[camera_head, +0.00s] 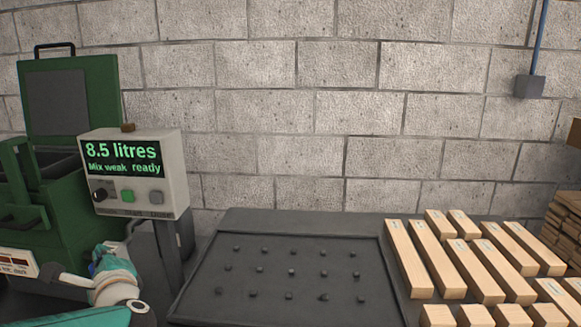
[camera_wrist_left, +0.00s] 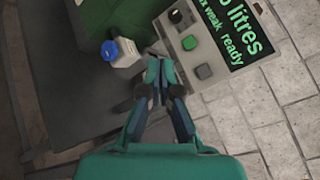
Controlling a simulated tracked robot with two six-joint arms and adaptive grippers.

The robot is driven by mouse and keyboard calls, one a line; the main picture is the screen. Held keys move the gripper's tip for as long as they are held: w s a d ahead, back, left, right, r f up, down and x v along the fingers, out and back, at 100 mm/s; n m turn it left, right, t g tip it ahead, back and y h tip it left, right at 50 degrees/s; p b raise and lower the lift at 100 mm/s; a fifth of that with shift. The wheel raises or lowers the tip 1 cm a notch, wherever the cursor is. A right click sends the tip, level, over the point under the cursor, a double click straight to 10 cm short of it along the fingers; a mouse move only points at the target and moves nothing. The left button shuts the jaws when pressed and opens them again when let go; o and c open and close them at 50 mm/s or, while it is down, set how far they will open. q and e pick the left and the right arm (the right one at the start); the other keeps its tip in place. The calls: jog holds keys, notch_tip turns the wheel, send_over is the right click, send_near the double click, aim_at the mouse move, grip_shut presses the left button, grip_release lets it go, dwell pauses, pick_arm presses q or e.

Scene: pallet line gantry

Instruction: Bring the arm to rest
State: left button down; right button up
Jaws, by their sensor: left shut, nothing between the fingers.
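My left gripper (camera_wrist_left: 160,70) shows in the left wrist view with its fingers together and nothing between them. It hangs beside the control box (camera_wrist_left: 222,50), close to its buttons in the picture; I cannot tell whether it touches. In the head view my left arm comes in at the lower left, teal and white, below the grey control box (camera_head: 155,180). Its fingertips are hard to make out there. The box's screen reads "8.5 litres" and "Mix weak ready". My right gripper is in neither view.
A green machine (camera_head: 85,215) with a raised lid stands at the left. A white bottle with a blue cap (camera_wrist_left: 109,48) is near my gripper. A dark studded tray (camera_head: 210,285) lies in the middle. Pale wooden blocks (camera_head: 465,265) lie at the right. A block wall (camera_head: 300,120) stands behind.

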pick_arm(q)
jog(key=s+d+f+n+g+h+p, duration=0.1)
jog(key=s+d+f+g+h, duration=0.15)
jog(key=f, duration=0.65)
jog(key=s+d+f+n+g+h+p, duration=0.1)
jog(key=s+d+f+g+h, duration=0.15)
jog(key=f, duration=0.55)
jog(key=s+d+f+g+h+p, duration=0.1)
jog(key=s+d+f+g+h, duration=0.15)
jog(key=f, duration=0.65)
jog(key=s+d+f+n+g+h+p, duration=0.2)
jog(key=s+d+f+n+h+p, duration=0.1)
jog(key=s+d+f+n, duration=0.4)
jog(key=s+d+f+n+g+h+p, duration=0.2)
jog(key=s+d+f+n+g+h, duration=0.1)
jog(key=s+d+f+n, duration=0.4)
jog(key=shift+s+d+n+h+p, duration=0.4)
jog(key=shift+s+d+n+h, duration=0.55)
jog(key=shift+s+n, duration=1.25)
jog(key=shift+s, duration=0.15)
